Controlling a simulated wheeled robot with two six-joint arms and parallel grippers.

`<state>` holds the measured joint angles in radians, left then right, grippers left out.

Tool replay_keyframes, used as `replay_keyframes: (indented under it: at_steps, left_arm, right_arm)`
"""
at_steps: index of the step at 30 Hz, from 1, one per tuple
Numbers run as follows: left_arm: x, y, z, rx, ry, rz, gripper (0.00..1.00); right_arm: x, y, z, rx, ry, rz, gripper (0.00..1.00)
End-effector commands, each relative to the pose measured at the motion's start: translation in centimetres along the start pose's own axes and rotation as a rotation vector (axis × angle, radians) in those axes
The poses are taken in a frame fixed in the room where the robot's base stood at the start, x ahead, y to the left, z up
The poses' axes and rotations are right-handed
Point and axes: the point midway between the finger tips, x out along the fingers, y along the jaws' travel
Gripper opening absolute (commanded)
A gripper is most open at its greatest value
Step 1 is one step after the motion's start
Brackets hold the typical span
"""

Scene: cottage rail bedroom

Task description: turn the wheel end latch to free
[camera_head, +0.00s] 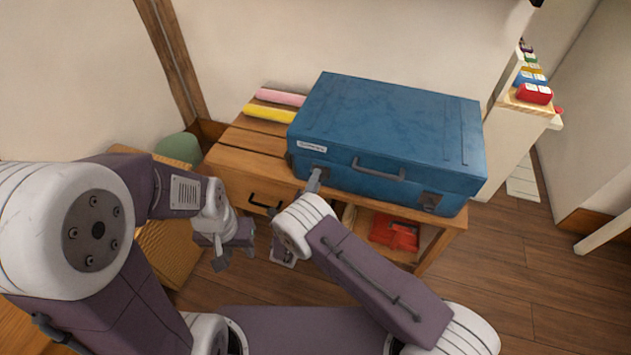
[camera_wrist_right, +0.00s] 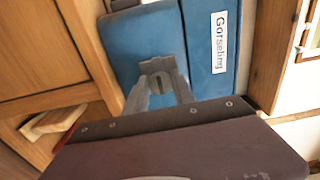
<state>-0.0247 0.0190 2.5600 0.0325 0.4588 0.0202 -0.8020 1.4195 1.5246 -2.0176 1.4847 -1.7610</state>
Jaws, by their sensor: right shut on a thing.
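A blue suitcase (camera_head: 390,125) lies closed on the wooden bench, with a white label and a dark carry handle (camera_head: 378,169) on its front side. A grey latch (camera_wrist_right: 158,72) sits on that side close to the label (camera_wrist_right: 221,42). My right gripper (camera_head: 315,180) reaches this latch, and its fingers (camera_wrist_right: 158,90) are closed around it, partly hiding it. A second latch (camera_head: 428,202) is at the right end of the front side. I cannot see any wheels. My left gripper (camera_head: 234,256) hangs empty in front of the bench with its fingers apart, away from the suitcase.
The wooden bench (camera_head: 240,157) has a drawer with a dark handle and an open shelf holding a red item (camera_head: 395,234). Pink (camera_head: 280,97) and yellow (camera_head: 268,113) rolls lie left of the suitcase. A white unit (camera_head: 505,145) with colourful items stands at right. Floor right of the bench is clear.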

Motion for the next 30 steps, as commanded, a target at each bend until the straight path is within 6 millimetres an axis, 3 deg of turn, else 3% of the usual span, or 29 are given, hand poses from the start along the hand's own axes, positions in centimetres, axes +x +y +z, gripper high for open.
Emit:
replay_keyframes:
  at_steps: [11,12,14,23,26,30]
  left_arm:
    - [0.0,0.0,0.0,0.000,0.000,0.000,0.36]
    - [0.0,0.0,0.0,0.000,0.000,0.000,0.36]
    - [0.0,0.0,0.0,0.000,0.000,0.000,0.36]
    - [-0.1,0.0,0.0,0.000,0.000,0.000,0.36]
    - [-0.6,0.0,-0.1,0.000,0.000,0.000,0.36]
    - [-1.6,0.0,-0.2,0.000,0.000,0.000,0.36]
  right_arm:
    - [0.0,0.1,0.0,-0.006,-0.001,0.002,0.00]
    - [0.0,0.1,0.0,-0.006,-0.001,0.002,0.39]
    - [0.0,0.1,0.0,-0.005,-0.001,0.002,0.51]
    - [-0.1,0.0,0.0,-0.004,-0.001,0.001,0.51]
    - [-1.3,-0.2,0.1,-0.004,-0.003,0.002,0.51]
    - [-4.5,-0.3,0.1,-0.007,-0.006,0.002,0.51]
